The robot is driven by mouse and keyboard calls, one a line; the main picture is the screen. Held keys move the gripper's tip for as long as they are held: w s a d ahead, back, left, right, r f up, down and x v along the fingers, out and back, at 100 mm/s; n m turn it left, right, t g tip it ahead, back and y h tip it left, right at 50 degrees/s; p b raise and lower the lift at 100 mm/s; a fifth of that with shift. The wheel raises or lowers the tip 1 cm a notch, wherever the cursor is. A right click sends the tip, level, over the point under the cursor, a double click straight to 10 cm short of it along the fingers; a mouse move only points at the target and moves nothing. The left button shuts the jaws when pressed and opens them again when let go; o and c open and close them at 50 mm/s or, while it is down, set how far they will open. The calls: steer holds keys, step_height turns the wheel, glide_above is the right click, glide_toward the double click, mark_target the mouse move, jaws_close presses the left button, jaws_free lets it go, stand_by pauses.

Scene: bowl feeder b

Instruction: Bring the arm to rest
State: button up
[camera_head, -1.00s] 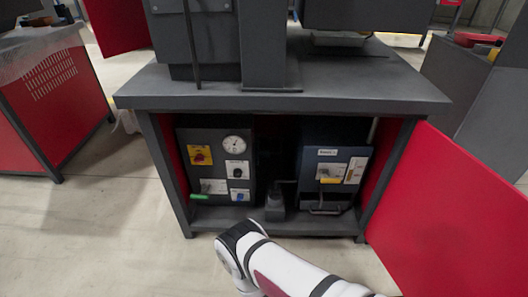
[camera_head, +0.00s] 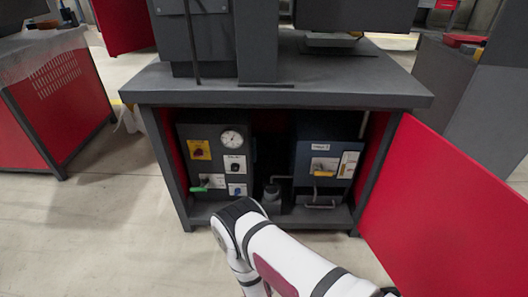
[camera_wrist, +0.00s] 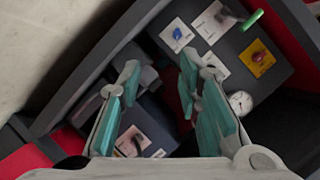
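My arm, white with dark bands, reaches in from the bottom of the head view in front of the open cabinet. Its bend covers part of the cabinet's lower edge. My gripper is not visible in the head view. In the wrist view my gripper (camera_wrist: 160,75) has its two teal-padded fingers spread apart, with nothing between them. Beyond the fingers, the wrist view shows the control boxes at a tilt, with a gauge (camera_wrist: 240,103), a yellow plate with a red knob (camera_wrist: 257,58) and a green handle (camera_wrist: 252,19).
The dark workbench (camera_head: 280,95) holds a left control box (camera_head: 215,150) and a right control box (camera_head: 325,160) in its cabinet. A red door (camera_head: 450,200) stands open at right. A red cabinet (camera_head: 60,95) stands at left. Floor (camera_head: 110,230) at front left is clear.

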steer(key=w+a+r+g+h, duration=0.1)
steer(key=w+a+r+g, duration=0.2)
steer(key=w+r, duration=1.05)
steer(key=s+d+r+n+g, duration=0.1)
steer(key=d+r+g, duration=0.15)
steer(key=r, duration=0.75)
steer(key=d+r+n+g, duration=0.1)
steer(key=d+r, duration=0.2)
steer(key=r, duration=0.7)
steer(key=s+d+r+n+g, duration=0.1)
steer(key=s+d+r, duration=0.4)
steer(key=s+r, duration=0.35)
steer(key=s+d+r+n+g, duration=0.2)
steer(key=s+d+r, duration=0.45)
steer(key=r, duration=0.25)
steer(key=s+d+r+n+g+h, duration=0.1)
steer(key=s+d+r, duration=0.15)
steer(key=s, duration=0.75)
steer(key=s+d+r+g, duration=0.2)
steer(key=s+d, duration=0.1)
steer(key=s, duration=0.6)
steer(key=s+d+r+n+g+h, duration=0.1)
steer(key=s+d+r, duration=0.15)
steer(key=s, duration=0.75)
step_height(320, 180, up, 31)
steer(key=d+t+p, duration=0.1)
steer(key=t+p, duration=0.3)
steer(key=p, duration=2.6)
steer(key=shift+d, duration=0.15)
steer(key=shift+r, duration=0.1)
